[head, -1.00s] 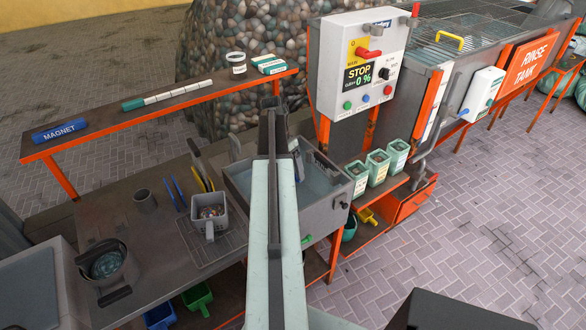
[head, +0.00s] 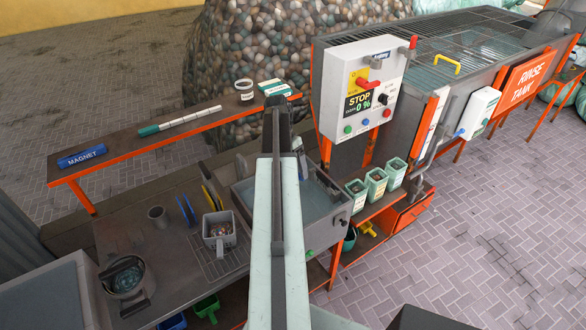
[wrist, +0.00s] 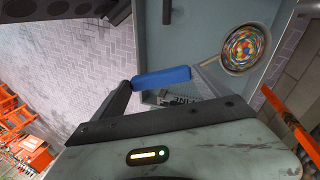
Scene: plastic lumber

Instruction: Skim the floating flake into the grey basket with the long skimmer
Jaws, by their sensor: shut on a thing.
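My gripper (wrist: 163,84) is shut on the blue handle (wrist: 160,77) in the wrist view. A grey shaft (wrist: 208,80) runs from the handle towards a round skimmer head (wrist: 243,48) filled with many-coloured flakes, over the grey basin (wrist: 185,28). Whether the head touches the basin's contents is unclear. In the head view my arm hides the gripper and part of the basin (head: 338,212), which holds pale blue water. A grey square container (head: 219,236) with a handle, possibly the grey basket, stands left of the basin with mixed pieces inside.
The grey container stands on a wire rack (head: 205,262) on the bench. A pot (head: 125,277) is at the left. The orange-edged shelf (head: 160,145) behind holds a blue magnet (head: 82,157). Green-white bins (head: 376,186) and the control box (head: 362,90) stand right of the basin.

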